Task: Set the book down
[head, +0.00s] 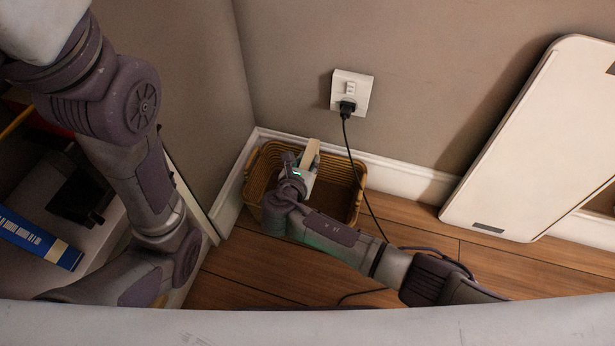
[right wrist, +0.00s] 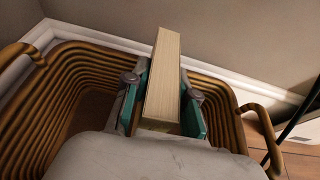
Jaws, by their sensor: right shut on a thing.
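A book (head: 310,154) with cream page edges stands upright between the fingers of my right gripper (head: 304,173). It also shows in the right wrist view (right wrist: 164,75), with a teal-lined finger on each side, so the right gripper (right wrist: 163,98) is shut on it. The book and gripper are over or within the mouth of a brown wicker basket (head: 355,192). The basket's ribbed walls (right wrist: 62,92) rise on both sides in the right wrist view. Whether the book touches the basket floor is hidden.
A blue book (head: 38,238) lies at the left on a pale shelf. A wall outlet (head: 351,92) has a black cord (head: 360,175) running down beside the basket. A white panel (head: 530,140) leans at the right. Wooden floor (head: 245,272) is open in front.

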